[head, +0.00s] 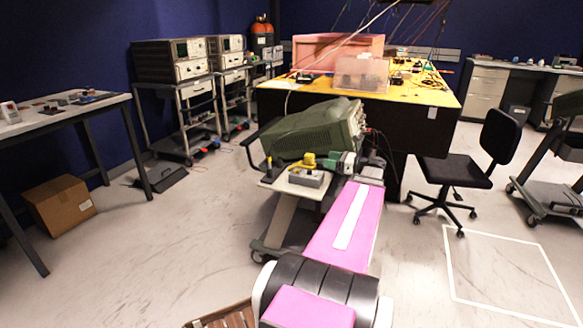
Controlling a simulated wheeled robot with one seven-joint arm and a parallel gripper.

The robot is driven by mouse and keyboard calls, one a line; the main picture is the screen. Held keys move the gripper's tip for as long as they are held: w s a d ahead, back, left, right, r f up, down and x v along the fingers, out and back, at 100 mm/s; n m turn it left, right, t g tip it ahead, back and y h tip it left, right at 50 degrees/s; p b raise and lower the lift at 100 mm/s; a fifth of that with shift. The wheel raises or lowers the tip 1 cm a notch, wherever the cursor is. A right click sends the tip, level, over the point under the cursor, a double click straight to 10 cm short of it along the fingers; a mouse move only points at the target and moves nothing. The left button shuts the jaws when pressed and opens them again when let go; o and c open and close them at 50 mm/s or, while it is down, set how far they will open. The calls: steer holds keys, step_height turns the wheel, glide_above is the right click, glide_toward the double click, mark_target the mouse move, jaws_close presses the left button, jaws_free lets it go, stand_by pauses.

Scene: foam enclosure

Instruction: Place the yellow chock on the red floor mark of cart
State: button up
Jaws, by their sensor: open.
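A small yellow object (308,160), which looks like the yellow chock, sits on the pale top of the cart (284,186), in front of the green instrument. I cannot make out a red floor mark by any cart.
The green instrument (315,130) stands on the cart close behind my gripper. A yellow-topped table (440,97) is behind, and a black chair (455,172) stands at the right. A white outline (450,265) marks bare floor. A cardboard box (60,205) is at the left.

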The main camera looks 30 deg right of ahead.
mark_target(305, 155)
steer(key=shift+x, duration=5.45)
steer(key=shift+f, duration=0.1)
steer(key=c, duration=1.2)
step_height(305, 155, up, 10)
steer(key=shift+f, duration=0.1)
